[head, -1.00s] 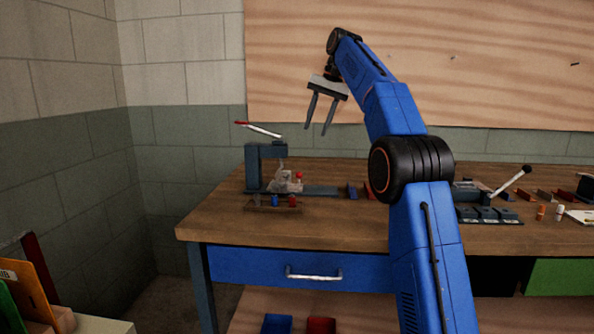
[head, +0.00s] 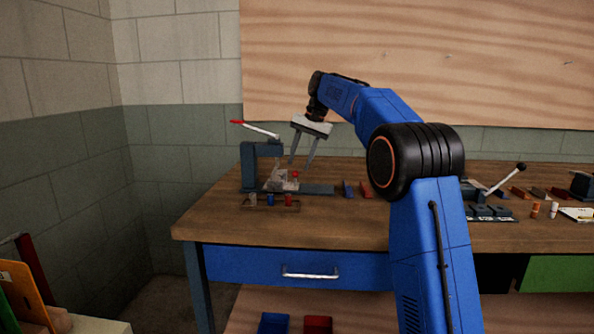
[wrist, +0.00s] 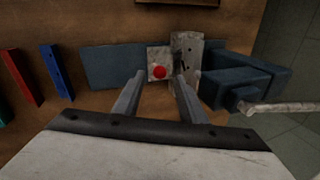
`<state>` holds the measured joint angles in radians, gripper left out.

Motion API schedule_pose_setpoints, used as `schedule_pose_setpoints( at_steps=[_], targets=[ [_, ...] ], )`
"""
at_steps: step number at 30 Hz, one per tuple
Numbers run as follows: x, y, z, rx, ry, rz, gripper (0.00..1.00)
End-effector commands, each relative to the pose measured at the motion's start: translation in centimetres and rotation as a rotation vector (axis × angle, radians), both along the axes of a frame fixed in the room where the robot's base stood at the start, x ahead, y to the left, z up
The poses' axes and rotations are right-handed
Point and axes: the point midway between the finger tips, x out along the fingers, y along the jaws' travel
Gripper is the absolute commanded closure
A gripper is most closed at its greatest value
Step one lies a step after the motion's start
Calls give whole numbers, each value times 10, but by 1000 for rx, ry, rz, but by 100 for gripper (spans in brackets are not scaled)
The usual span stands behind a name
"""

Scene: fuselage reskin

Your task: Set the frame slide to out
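The frame slide is a pale grey block (wrist: 158,56) with a red knob (wrist: 160,72) on a blue-grey rail (wrist: 110,66). In the head view the red knob (head: 295,174) sits beside the press-like stand (head: 247,166) at the left of the bench. My gripper (head: 300,166) is open and empty, pointing down just above the knob. In the wrist view my gripper's fingers (wrist: 159,80) appear on either side of the red knob, with gaps at both sides. I cannot tell the remaining height.
The stand's lever (head: 262,131) with a red tip rises at the left. A small rack (head: 262,207) with coloured pegs lies in front. Blue (wrist: 56,72) and red (wrist: 20,76) bars lie beside the rail. A second lever device (head: 490,205) stands at the right.

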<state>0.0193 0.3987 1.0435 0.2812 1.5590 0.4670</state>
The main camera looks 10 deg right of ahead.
Motion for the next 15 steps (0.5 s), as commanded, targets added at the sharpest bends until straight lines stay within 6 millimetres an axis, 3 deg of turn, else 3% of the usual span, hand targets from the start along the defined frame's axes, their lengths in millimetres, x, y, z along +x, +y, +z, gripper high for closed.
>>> schedule_pose_setpoints(
  at_steps=[6, 15],
  targets=[
    [4, 8, -27, 0, 1, 0, 62],
    [5, 11, -38, 0, 0, -1, 62]
  ],
)
